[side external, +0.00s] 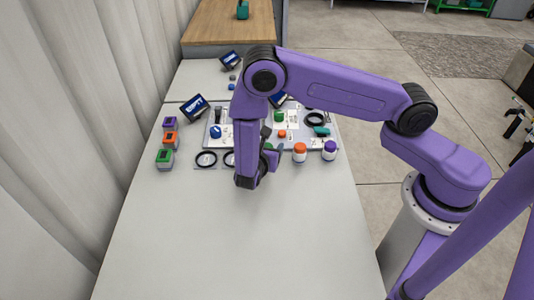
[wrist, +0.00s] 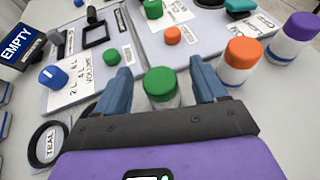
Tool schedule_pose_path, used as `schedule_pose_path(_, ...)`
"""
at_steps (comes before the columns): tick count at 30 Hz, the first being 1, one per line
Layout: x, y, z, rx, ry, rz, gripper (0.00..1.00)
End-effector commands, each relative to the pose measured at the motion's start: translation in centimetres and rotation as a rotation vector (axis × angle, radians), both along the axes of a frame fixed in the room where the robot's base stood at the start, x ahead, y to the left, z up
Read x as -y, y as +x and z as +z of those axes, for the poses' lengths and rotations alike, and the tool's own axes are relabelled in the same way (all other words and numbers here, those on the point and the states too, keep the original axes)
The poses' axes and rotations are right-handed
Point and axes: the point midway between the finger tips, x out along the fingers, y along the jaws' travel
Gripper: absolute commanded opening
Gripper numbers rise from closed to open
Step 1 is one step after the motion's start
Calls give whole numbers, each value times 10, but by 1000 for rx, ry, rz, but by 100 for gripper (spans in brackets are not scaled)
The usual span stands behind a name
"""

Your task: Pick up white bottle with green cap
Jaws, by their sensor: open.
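The white bottle with green cap (wrist: 161,86) stands upright in the wrist view, between the two blue fingers of my gripper (wrist: 161,88). The gripper is open, with one finger on each side of the bottle. Whether either finger touches it I cannot tell. The lower part of the bottle is hidden by the gripper body. In the side view my gripper (side external: 270,158) is low over the table at the front edge of the panel, and the arm mostly hides the bottle there.
An orange-capped bottle (wrist: 240,60) stands just right of my right finger, with a purple-capped bottle (wrist: 291,38) beyond it. The panel (side external: 322,139) with knobs and buttons lies behind. Black rings (side external: 206,159) lie to the left. The front of the table (side external: 230,245) is clear.

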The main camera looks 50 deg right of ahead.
Motion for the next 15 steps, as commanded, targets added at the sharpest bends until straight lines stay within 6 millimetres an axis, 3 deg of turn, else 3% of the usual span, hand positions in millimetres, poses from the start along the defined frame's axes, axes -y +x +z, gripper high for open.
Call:
schedule_pose_path(10, 6, 4, -3, 1, 2, 1, 71)
schedule_pose_path(15, 6, 4, -3, 1, 1, 1, 16)
